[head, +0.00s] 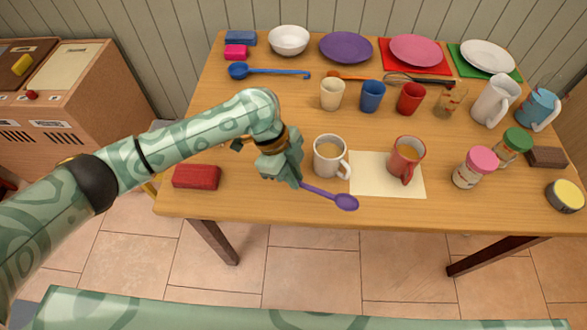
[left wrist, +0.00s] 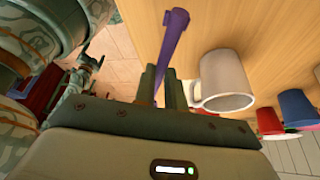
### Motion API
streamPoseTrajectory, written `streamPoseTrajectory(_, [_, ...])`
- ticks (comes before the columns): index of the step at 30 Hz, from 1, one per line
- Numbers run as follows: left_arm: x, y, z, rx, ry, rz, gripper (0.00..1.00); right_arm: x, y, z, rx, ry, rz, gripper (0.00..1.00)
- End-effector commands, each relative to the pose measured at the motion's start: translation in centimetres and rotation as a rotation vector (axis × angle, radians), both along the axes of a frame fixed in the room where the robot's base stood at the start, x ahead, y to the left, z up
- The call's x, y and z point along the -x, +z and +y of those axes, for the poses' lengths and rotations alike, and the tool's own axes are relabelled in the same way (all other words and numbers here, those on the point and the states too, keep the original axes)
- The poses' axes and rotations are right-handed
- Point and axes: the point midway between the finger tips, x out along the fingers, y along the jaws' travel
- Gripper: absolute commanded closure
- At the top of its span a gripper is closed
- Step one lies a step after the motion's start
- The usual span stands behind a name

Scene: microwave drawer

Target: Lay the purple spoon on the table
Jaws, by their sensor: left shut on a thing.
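The purple spoon (head: 345,202) is held by its handle in my left gripper (head: 295,182), with its bowl pointing right, close to the front edge of the table (head: 260,204). In the left wrist view the spoon (left wrist: 173,45) runs away from between the fingers of my left gripper (left wrist: 174,95). I cannot tell whether the spoon touches the tabletop. The handle's end is hidden by the gripper. My right gripper is not in the head view; what looks like it (left wrist: 90,65) shows small in the left wrist view, its jaws unclear.
A white mug (head: 328,157) stands just behind the spoon; a red mug (head: 405,160) stands on a cream mat (head: 366,184). A red block (head: 197,176) lies left of my gripper. Jars (head: 475,168) stand further right. Bare wood lies along the front edge.

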Motion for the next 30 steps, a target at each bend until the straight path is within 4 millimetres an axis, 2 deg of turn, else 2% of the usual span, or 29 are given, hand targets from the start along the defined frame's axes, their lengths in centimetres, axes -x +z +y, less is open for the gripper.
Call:
streamPoseTrajectory(1, [0.0,-1.0,0.0,0.0,0.001,0.003,1.0,0.2,-0.5,0.1,-0.002,0.0,0.005,0.19])
streamPoseTrajectory(6, [0.0,-3.0,0.0,0.001,0.0,0.004,1.0,0.5,-1.4,0.1,-0.001,0.001,0.012,0.19])
streamPoseTrajectory(15, [0.0,-5.9,0.0,0.0,0.001,0.001,1.0,0.8,-2.4,-0.3,0.004,0.003,0.02,0.19])
streamPoseTrajectory(21, [0.0,-6.6,0.0,0.0,-0.001,0.0,1.0,0.9,-2.6,-0.5,0.007,0.004,0.021,0.19])
streamPoseTrajectory(30, [0.0,-6.6,0.0,0.0,-0.001,0.0,1.0,0.8,-2.6,-0.6,0.007,0.004,0.021,0.19])
